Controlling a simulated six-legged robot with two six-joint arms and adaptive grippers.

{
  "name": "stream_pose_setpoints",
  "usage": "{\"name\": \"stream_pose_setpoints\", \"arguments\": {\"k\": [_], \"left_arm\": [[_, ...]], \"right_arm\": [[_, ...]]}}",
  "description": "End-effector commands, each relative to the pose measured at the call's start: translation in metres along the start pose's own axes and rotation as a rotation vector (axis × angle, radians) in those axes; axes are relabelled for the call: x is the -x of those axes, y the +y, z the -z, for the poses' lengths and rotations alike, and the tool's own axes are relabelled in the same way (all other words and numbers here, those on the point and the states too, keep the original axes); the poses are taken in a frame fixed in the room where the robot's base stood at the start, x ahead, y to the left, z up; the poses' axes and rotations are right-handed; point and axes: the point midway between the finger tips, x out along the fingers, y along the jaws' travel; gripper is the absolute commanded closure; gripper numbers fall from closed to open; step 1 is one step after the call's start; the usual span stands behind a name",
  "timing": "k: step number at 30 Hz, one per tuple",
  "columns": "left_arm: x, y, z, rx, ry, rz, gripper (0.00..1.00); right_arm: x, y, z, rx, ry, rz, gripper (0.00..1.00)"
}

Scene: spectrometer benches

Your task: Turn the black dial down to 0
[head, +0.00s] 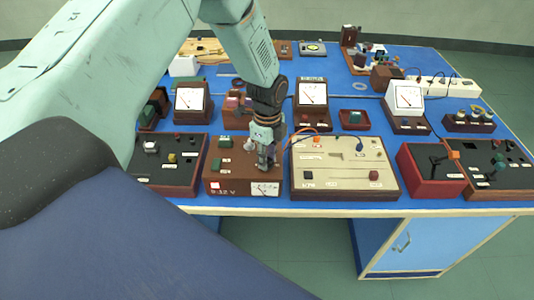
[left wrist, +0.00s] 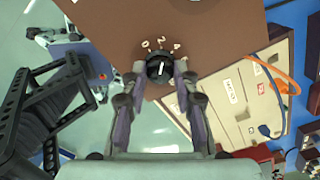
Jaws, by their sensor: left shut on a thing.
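The black dial (left wrist: 158,68) sits on the brown panel of a power unit (left wrist: 120,30). Its white pointer line points up, roughly at the printed 2, with the 0 on its left and the 4 on its right. My left gripper (left wrist: 159,70) is shut on the dial, one finger on each side. In the head view my left gripper (head: 266,160) reaches down onto the right part of the brown power unit (head: 222,172) and hides the dial. The unit also has green parts, a small white meter and a lettered front. My right gripper is not in view.
A cream board (head: 335,180) with orange and blue leads stands close on the right of the unit. A dark board (head: 170,175) stands on its left. Meters (head: 312,95) and other boxes fill the blue bench (head: 345,75) behind. Free floor lies in front.

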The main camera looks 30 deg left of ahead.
Motion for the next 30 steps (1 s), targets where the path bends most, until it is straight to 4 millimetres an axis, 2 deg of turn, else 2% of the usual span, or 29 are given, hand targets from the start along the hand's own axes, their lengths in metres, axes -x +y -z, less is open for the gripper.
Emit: {"name": "stream_pose_setpoints", "arguments": {"k": [30], "left_arm": [[-0.001, 0.001, 0.0, 0.948, -0.002, -0.007, 1.0]], "right_arm": [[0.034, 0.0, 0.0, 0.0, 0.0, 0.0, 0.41]]}}
